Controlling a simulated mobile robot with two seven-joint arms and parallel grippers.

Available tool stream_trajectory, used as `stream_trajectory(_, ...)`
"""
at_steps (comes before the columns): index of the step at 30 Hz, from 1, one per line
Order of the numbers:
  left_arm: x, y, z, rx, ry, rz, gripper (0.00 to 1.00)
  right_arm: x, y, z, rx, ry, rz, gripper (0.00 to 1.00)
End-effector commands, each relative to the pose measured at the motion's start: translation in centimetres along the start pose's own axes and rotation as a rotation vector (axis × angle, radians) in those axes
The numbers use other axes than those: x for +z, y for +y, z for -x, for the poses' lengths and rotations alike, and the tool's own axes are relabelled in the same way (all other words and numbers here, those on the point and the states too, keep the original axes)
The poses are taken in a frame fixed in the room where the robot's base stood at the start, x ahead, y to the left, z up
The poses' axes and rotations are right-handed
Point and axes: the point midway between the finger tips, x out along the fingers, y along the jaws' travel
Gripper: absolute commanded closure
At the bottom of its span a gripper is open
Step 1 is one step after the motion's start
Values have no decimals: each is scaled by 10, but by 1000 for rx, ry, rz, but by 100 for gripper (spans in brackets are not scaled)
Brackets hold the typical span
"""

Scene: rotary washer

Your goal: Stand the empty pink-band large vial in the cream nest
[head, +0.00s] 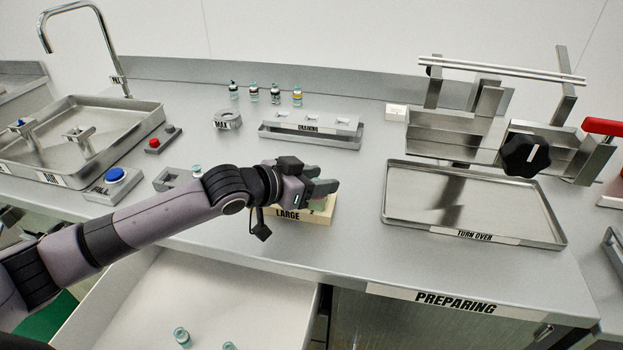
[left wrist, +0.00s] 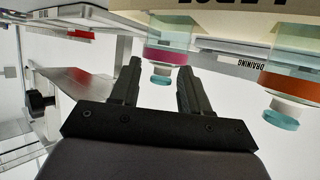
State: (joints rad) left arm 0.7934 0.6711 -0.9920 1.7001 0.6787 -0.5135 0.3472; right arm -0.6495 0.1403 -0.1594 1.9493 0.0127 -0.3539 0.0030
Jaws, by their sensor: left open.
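The cream nest (head: 283,223), marked LARGE, sits near the counter's front edge, partly hidden by my left gripper (head: 325,186). It also shows along the top of the left wrist view (left wrist: 225,14), which is upside down. The pink-band vial (left wrist: 165,56) stands upright at the nest in that view, its teal cap showing between the fingers. My left gripper, seen there too (left wrist: 158,80), is open, with one finger on either side of the vial. I cannot tell if they touch it. In the head view the vial is mostly hidden by the gripper. My right gripper is not in view.
An orange-band vial (left wrist: 285,82) stands beside the pink one. Several small vials (head: 275,95) stand at the back near the draining rack (head: 340,140). The turn-over tray (head: 400,210) is to the right. Vials (head: 181,338) lie in the open drawer (head: 240,290) below.

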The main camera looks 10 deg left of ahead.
Motion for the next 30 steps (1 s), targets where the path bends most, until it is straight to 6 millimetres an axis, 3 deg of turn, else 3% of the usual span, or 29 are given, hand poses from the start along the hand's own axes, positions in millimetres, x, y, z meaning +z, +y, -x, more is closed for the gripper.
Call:
stream_trajectory(8,-1,-1,25,-1,-1,-1,54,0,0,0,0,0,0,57)
stream_trajectory(21,-1,-1,100,-3,-2,0,54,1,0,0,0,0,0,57)
stream_trajectory(30,-2,0,120,0,0,1,54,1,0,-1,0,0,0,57)
